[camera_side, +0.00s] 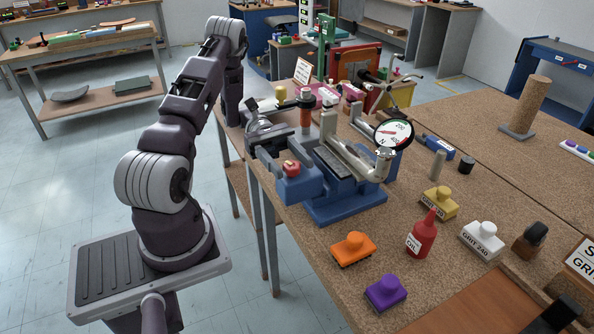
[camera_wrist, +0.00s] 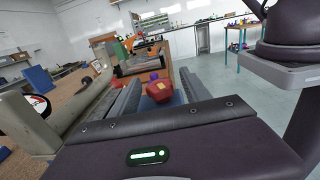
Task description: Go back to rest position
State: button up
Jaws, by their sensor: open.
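My gripper (camera_side: 284,134) is at the back left of the bench, beside the blue fixture (camera_side: 345,208). The fixture carries a round dial gauge (camera_side: 393,134) and has a red knob (camera_side: 291,168) at its left end. In the wrist view my gripper (camera_wrist: 158,82) has its two grey fingers spread apart, with nothing held between them. A red piece (camera_wrist: 160,91) shows in the gap beyond the fingers, apart from them as far as I can tell. The dial gauge (camera_wrist: 38,104) shows at the left edge of that view. The fingertips are partly hidden in the side view.
A brown upright cylinder (camera_side: 305,112) stands close to my gripper. An orange block (camera_side: 353,248), a purple block (camera_side: 385,291), a red oil bottle (camera_side: 422,236) and a yellow block (camera_side: 439,202) are on the bench's front. Open floor lies left of the bench.

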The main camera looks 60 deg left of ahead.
jog(key=a, duration=0.3)
jog(key=shift+s+a, duration=0.1)
jog(key=shift+a, duration=0.15)
jog(key=d+r+m+g+y, duration=0.3)
jog(key=d+r+m, duration=0.1)
jog(key=d+r, duration=0.1)
jog(key=shift+r+g+y, duration=0.25)
jog(key=shift+g+y, duration=0.15)
jog(key=s+d+r+m+t+y, duration=0.8)
jog(key=d+m+y, duration=0.4)
jog(key=m+y, duration=0.2)
jog(key=s+r, duration=0.1)
jog(key=s, duration=0.1)
jog(key=shift+s+r+m, duration=0.3)
jog(key=shift+s+r, duration=0.05)
